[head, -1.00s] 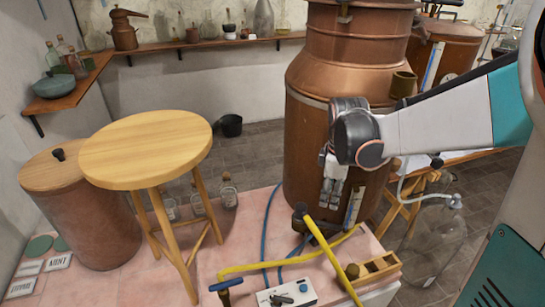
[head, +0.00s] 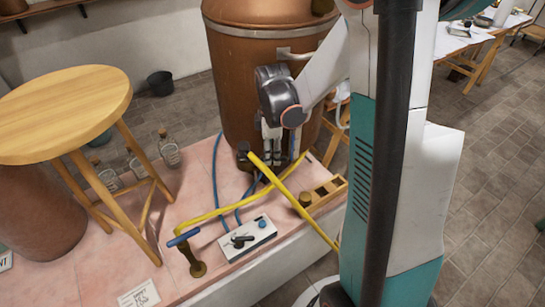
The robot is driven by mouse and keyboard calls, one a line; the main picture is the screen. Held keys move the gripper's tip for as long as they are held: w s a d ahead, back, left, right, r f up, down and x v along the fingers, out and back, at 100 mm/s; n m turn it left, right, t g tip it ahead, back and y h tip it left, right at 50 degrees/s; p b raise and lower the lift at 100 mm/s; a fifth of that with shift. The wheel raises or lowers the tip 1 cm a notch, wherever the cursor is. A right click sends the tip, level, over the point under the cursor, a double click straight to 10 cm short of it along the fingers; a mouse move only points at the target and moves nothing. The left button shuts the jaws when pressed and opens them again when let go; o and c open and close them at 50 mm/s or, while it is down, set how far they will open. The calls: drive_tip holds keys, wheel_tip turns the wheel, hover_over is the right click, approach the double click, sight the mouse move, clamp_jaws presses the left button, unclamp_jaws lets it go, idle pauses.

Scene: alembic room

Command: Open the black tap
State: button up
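My gripper (head: 271,150) points down in front of the lower part of the large copper still (head: 258,85). Its fingertips are small and partly lost against the still, so I cannot tell if they are apart. A dark upright fitting (head: 243,152) with a black top stands just left of my gripper, by the still's base and the yellow hose end. A white box (head: 248,238) on the pink platform carries a black lever (head: 242,241) and a blue knob (head: 262,223). A brass post tap with a blue handle (head: 184,236) stands left of the box.
A yellow hose (head: 290,190) and blue hoses (head: 240,203) cross the pink platform (head: 120,245). A wooden rack (head: 325,194) lies to the right. A round stool (head: 65,110) and several bottles stand on the left. The tiled floor on the right is clear.

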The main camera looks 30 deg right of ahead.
drive_tip(key=shift+f, duration=0.65)
clamp_jaws()
